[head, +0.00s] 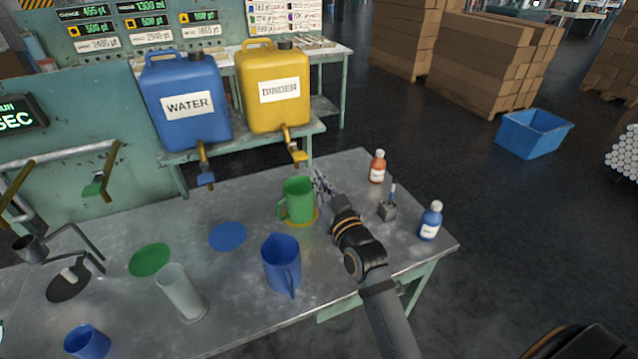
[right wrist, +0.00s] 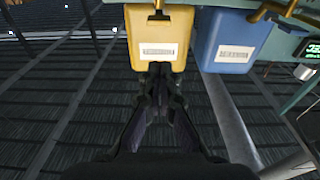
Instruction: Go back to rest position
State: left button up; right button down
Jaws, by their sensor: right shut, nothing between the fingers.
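My right gripper (head: 322,184) is shut and empty, just to the right of the green jug (head: 298,201) in the head view. I cannot tell whether it touches the jug. The green jug stands upright on a yellow disc (head: 316,222), below the yellow binder container's tap (head: 297,153). In the right wrist view the fingers (right wrist: 158,85) point toward the yellow container (right wrist: 158,38), with the blue container (right wrist: 232,45) beside it. My left gripper is not in the head view.
A blue jug (head: 281,264), a clear cylinder (head: 181,293) and a blue cup (head: 87,342) stand on the metal table (head: 235,310). An orange bottle (head: 377,167), a small grey holder (head: 387,211) and a blue bottle (head: 431,221) stand right of my arm. The blue water container (head: 187,105) is on the shelf.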

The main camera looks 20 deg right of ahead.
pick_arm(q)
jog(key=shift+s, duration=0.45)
